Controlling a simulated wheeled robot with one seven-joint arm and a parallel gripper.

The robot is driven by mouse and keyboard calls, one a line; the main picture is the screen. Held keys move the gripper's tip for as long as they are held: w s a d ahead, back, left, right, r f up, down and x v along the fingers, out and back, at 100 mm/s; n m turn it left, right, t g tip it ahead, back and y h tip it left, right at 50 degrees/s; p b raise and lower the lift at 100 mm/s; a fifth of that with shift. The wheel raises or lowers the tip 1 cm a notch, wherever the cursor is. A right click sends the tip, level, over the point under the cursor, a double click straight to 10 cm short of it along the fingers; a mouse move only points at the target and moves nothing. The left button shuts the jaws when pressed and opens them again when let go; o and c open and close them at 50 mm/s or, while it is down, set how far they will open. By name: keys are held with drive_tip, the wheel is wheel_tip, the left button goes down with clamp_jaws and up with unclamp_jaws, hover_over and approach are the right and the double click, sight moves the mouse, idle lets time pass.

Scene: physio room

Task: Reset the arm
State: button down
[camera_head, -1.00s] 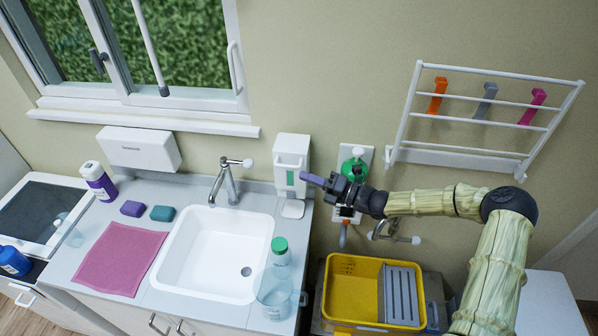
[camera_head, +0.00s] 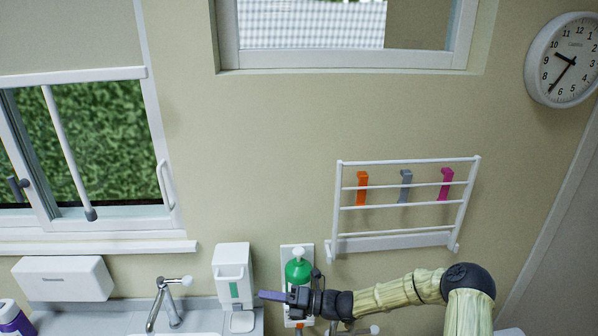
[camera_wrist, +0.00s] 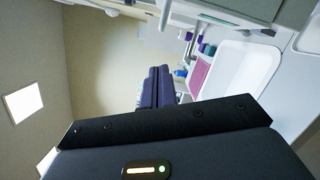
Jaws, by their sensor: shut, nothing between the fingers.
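My gripper (camera_head: 272,296) is at the bottom middle of the head view, its purple fingers pointing left. It is shut and empty, and its closed fingers (camera_wrist: 157,88) also show in the wrist view. In the head view the fingertips appear just right of the white wall dispenser (camera_head: 233,272) and in front of the wall; I cannot tell the exact gap. My arm stretches to the right from the gripper, bent at a dark joint.
A white wall rack (camera_head: 396,242) with orange, grey and pink clips is above my arm. A tap (camera_head: 165,304) and sink edge are at lower left. A clock (camera_head: 565,60) hangs upper right.

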drive_tip(key=s+d+f+n+g+h+b, duration=0.2)
drive_tip(key=s+d+f+n+h, duration=0.1)
drive_tip(key=s+n+h, duration=0.4)
drive_tip(key=s+d+f+n+g+h+b, duration=0.1)
drive_tip(key=s+d+f+n+g+h, duration=0.3)
drive_tip(key=n, duration=0.4)
drive_tip(key=s+d+r+n+t+h+b, duration=0.2)
drive_tip(key=s+d+r+n+t+h, duration=0.1)
drive_tip(key=d+n, duration=0.5)
drive_tip(key=s+d+r+n+t+h+b, duration=0.3)
drive_tip(key=s+d+n, duration=0.3)
drive_tip(key=d+n, duration=0.3)
drive_tip(key=shift+s+d+r+t+h, duration=0.25)
drive_tip(key=shift+d+r+t+h, duration=0.3)
drive_tip(key=shift+r+h, duration=0.3)
drive_tip(key=shift+w, duration=0.1)
